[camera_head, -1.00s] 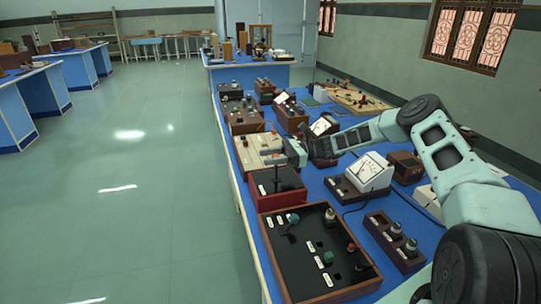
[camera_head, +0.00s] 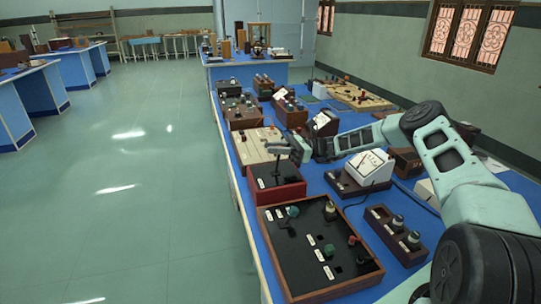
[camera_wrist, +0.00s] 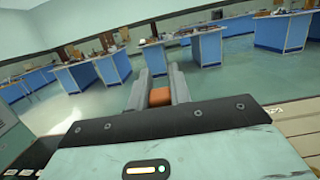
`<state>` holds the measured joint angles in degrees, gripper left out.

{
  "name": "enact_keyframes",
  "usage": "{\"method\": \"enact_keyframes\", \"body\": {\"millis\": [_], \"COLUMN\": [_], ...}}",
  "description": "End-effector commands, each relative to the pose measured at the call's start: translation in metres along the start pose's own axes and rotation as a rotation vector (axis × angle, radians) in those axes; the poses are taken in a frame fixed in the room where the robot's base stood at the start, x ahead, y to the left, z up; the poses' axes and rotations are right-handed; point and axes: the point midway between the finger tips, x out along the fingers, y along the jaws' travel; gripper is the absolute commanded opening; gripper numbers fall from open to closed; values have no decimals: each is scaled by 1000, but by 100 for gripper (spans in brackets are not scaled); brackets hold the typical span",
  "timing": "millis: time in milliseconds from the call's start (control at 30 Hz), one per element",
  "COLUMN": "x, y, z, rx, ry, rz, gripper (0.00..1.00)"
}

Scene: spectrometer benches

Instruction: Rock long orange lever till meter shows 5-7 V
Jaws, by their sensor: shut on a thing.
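My gripper (camera_head: 279,149) is shut on the orange lever's end, which shows as an orange block (camera_wrist: 160,97) between the two grey fingers in the wrist view. In the head view the fingers hide most of that end. A thin dark shaft (camera_head: 277,168) stands below them on a dark red box with a black top (camera_head: 290,189). A white meter (camera_head: 371,167) on a wooden base stands to the right of the box; its needle shows, but the reading is too small to tell.
A large black-topped wooden panel (camera_head: 268,240) with knobs is in front. A wooden block (camera_head: 398,233) with several knobs lies to its right. A cream box (camera_head: 257,144) and other instruments crowd the blue bench behind. Open floor (camera_head: 130,215) lies left.

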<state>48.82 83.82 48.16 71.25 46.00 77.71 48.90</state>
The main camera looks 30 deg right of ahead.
Motion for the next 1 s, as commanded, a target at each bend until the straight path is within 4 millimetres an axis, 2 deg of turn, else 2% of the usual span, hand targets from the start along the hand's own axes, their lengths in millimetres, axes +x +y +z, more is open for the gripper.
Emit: {"method": "enact_keyframes", "body": {"millis": [33, 133, 500, 1000], "x": [-6, -13, -36, -43], "y": [0, 0, -1, -1], "z": [-6, -4, 1, 4], "rx": [-1, -1, -3, -5], "ry": [-36, -109, -97, -98], "rz": [-3, -3, -4, -6], "gripper": [0, 0, 0, 0]}}
